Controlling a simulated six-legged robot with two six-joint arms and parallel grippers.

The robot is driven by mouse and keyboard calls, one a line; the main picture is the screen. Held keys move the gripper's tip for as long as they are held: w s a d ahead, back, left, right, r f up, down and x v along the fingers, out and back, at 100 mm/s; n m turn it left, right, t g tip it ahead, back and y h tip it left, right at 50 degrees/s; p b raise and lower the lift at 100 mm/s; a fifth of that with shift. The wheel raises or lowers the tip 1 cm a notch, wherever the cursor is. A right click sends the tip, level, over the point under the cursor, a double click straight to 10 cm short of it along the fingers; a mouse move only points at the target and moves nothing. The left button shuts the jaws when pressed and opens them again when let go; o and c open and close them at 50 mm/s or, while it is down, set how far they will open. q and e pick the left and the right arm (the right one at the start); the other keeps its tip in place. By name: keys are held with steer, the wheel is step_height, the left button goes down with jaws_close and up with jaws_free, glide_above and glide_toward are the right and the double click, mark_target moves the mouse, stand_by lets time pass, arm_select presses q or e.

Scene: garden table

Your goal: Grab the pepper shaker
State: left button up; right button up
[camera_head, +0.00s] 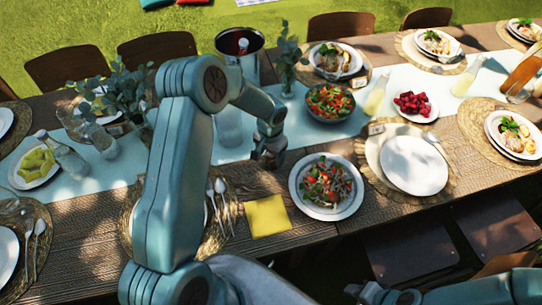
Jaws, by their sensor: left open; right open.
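I cannot make out a pepper shaker for certain; my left arm hides part of the table. My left gripper (267,160) is low over the table at the near edge of the pale runner, between a clear glass vessel and a salad plate (327,187). It is small and dark here, and it is open. I see nothing clearly between its fingers. My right gripper (358,291) is at the bottom edge, low in front of the table and away from the dishes. It is open, and its fingers are partly cut off by the frame.
The clear glass vessel (228,128) stands just left of my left gripper. A yellow napkin (266,216) lies in front of it. A salad bowl (330,102), a leafy vase (288,80) and a metal bucket (241,55) stand behind. Stacked white plates (413,166) are at right.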

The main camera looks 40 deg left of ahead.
arm_select(q)
steer(key=shift+a+f, duration=0.1)
steer(key=shift+f, duration=0.7)
steer(key=shift+s, duration=0.15)
steer(key=shift+w, duration=0.2)
steer(key=c, duration=1.2)
steer(key=shift+s, duration=0.1)
